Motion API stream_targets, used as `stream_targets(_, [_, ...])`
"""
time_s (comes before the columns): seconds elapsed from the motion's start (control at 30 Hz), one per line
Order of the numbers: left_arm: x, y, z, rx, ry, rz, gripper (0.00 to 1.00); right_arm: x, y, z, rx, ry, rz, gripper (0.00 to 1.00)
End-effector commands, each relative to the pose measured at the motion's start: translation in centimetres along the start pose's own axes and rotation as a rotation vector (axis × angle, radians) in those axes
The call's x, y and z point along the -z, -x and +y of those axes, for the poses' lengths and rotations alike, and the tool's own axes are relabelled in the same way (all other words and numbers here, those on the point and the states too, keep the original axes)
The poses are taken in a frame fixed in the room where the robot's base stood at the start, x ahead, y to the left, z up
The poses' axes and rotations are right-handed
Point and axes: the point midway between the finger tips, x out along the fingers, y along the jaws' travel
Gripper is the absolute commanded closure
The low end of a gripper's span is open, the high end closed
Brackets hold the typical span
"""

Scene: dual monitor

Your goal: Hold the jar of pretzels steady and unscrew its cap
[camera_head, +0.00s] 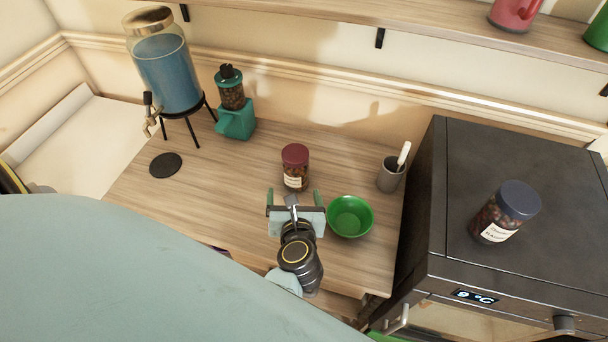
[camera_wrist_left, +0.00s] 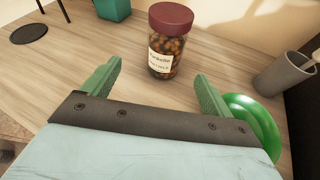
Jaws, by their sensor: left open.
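My right gripper is not in view.
A green bowl (camera_head: 350,217) sits close to the right of my left gripper. Behind it is a grey cup (camera_head: 390,175) with a utensil. A teal dispenser (camera_head: 235,120) and a blue drink dispenser (camera_head: 170,75) stand at the back left.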

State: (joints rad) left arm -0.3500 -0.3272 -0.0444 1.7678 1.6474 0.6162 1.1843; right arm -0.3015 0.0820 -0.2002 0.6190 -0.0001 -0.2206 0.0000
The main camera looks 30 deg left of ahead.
Motion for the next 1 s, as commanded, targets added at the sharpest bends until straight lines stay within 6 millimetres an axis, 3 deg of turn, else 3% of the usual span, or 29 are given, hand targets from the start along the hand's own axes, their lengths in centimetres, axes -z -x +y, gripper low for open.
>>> stream_targets(0.17, [-0.1, -0.3, -1.1, -0.004, 0.149, 0.04, 0.14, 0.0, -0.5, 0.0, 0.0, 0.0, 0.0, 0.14])
stream_targets(0.5, [0.3, -6.4, -1.1, -0.002, 0.143, 0.039, 0.14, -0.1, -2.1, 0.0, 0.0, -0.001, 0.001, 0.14])
stream_targets(0.73, [0.3, -8.0, -1.1, -0.002, 0.141, 0.039, 0.14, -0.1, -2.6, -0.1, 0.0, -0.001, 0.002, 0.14])
stream_targets(1.0, [0.6, -12.0, -1.1, -0.001, 0.14, 0.037, 0.14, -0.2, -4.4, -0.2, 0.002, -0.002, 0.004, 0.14])
